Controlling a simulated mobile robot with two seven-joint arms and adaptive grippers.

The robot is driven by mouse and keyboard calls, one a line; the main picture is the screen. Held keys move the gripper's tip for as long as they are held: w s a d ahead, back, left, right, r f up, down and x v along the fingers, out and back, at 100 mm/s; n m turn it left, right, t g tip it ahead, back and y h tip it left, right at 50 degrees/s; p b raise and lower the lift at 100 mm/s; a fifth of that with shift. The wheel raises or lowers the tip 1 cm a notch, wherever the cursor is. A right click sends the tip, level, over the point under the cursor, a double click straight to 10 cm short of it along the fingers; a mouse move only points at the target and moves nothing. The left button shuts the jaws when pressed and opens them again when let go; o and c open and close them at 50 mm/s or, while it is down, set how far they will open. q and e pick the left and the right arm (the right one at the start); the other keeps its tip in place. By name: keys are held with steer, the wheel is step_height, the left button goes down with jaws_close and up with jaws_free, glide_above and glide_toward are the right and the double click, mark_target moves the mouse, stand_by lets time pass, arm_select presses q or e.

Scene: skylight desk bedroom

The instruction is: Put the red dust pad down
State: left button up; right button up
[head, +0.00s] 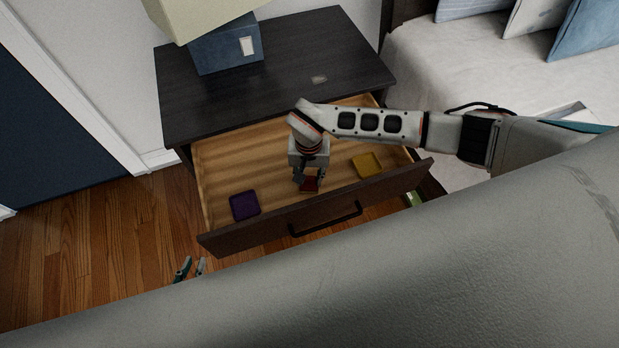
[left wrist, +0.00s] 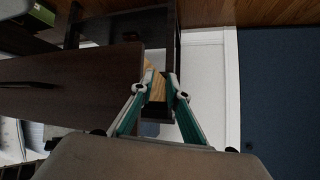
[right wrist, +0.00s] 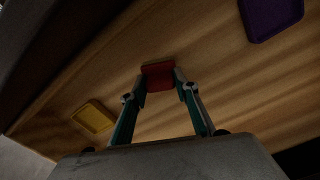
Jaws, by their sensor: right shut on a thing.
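The red dust pad (head: 310,184) is between the fingertips of my right gripper (head: 308,178), inside the open drawer. In the right wrist view the red pad (right wrist: 158,75) is gripped between both fingertips of the right gripper (right wrist: 160,85). I cannot tell whether the pad touches the drawer floor. My left gripper (head: 190,268) is outside the drawer, at its front left, low in the head view. In the left wrist view the left gripper (left wrist: 158,88) has its fingers apart with nothing between them.
The open drawer (head: 215,165) holds a purple pad (head: 245,205) at left and a yellow pad (head: 367,165) at right, with bare floor between. A blue box (head: 225,50) stands on the dark dresser top (head: 320,50). A bed (head: 440,60) is at the right.

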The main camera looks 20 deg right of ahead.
mark_target(309, 177)
steer(key=shift+f, duration=0.6)
steer(key=shift+r, duration=0.15)
arm_select(q)
steer(key=shift+w+a+r, duration=0.1)
steer(key=shift+w+r, duration=0.15)
steer(key=shift+w, duration=0.2)
steer(key=shift+w+a+r, duration=0.1)
steer(key=shift+w+r, duration=0.1)
steer(key=shift+w, duration=0.25)
arm_select(e)
steer(key=o, duration=1.2)
steer(key=shift+f, duration=0.2)
steer(key=shift+r, duration=0.1)
step_height(309, 177, up, 11)
steer(key=shift+w+f+p, duration=0.1)
steer(key=shift+p, duration=0.8)
arm_select(q)
steer(key=shift+s+d+r, duration=0.35)
steer(key=shift+s+r, duration=0.05)
arm_select(e)
steer(key=shift+r, duration=0.7)
